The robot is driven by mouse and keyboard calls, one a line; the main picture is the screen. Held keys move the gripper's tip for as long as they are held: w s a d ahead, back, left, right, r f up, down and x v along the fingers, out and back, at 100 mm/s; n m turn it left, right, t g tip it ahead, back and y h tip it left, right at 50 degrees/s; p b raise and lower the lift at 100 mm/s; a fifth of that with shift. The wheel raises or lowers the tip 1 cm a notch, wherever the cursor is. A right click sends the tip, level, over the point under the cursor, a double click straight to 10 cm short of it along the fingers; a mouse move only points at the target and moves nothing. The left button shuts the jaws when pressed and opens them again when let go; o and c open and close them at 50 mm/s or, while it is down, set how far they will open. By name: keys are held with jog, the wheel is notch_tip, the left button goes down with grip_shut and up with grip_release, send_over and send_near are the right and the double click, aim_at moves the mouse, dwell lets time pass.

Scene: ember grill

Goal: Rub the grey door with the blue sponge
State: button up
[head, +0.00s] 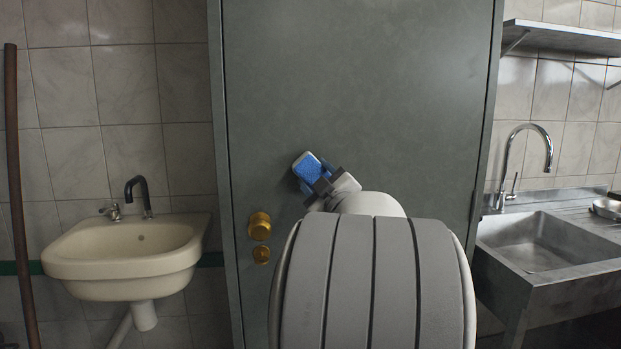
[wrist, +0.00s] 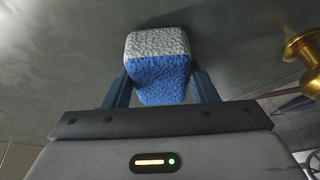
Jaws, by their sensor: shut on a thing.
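The grey door (head: 390,90) stands upright in the middle of the head view, and its surface (wrist: 60,60) fills much of the wrist view. The blue sponge (head: 310,170), with a pale layer on one side, is between the fingers of my gripper (head: 322,184). In the wrist view the sponge (wrist: 158,75) sticks out past the two blue fingers of my gripper (wrist: 160,88), which press on its sides. The sponge is in front of the door, above and right of the brass knob. I cannot tell whether it touches the door.
A brass knob (head: 260,226) and a brass lock (head: 261,255) stick out at the door's left side; the knob (wrist: 303,50) is close in the wrist view. A cream washbasin (head: 128,262) is at left, a steel sink (head: 540,245) at right. The door's upper area is clear.

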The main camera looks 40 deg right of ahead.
aim_at(299, 177)
jog(key=shift+w+f, duration=0.1)
jog(key=shift+w+a+b, duration=0.55)
jog(key=shift+a+b, duration=0.1)
jog(key=shift+a, duration=0.15)
jog(key=shift+w+a+b, duration=0.55)
jog(key=shift+a+b, duration=0.05)
jog(key=shift+a, duration=0.2)
jog(key=shift+s+a+b, duration=0.25)
jog(key=shift+s+a, duration=0.25)
jog(key=shift+s, duration=0.35)
jog(key=shift+s+a+b, duration=0.2)
jog(key=shift+s+a, duration=0.35)
jog(key=shift+s, duration=0.25)
jog(key=shift+s+a+b, duration=0.25)
jog(key=shift+s+a, duration=0.25)
jog(key=shift+s, duration=0.35)
